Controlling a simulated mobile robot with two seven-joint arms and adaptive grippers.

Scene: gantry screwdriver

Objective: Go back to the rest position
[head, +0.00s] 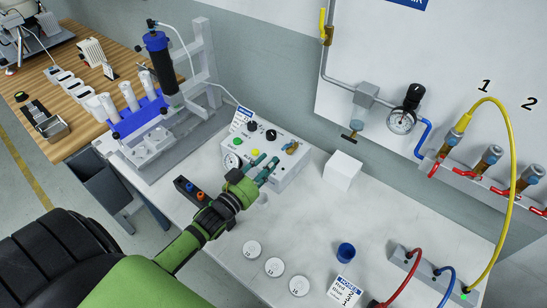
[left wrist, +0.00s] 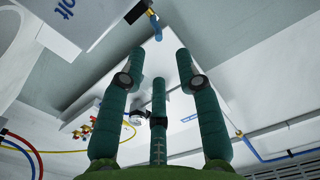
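My left gripper (head: 264,172) has teal fingers and a green arm that comes in from the lower left. In the head view it hangs over the white table (head: 225,265), in front of the grey control box (head: 285,165), whose front it partly hides. I cannot tell whether it touches the box. In the left wrist view its fingers (left wrist: 169,65) stand apart with nothing between them, so it is open and empty. My right gripper is in neither view.
A blue and black cylinder (head: 161,65) hangs on a grey gantry stand (head: 205,60) at the back left. A white cube (head: 342,171), a blue cup (head: 346,252), round white discs (head: 275,267) and a hose block (head: 430,276) stand on the table. The wall carries a gauge (head: 402,122).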

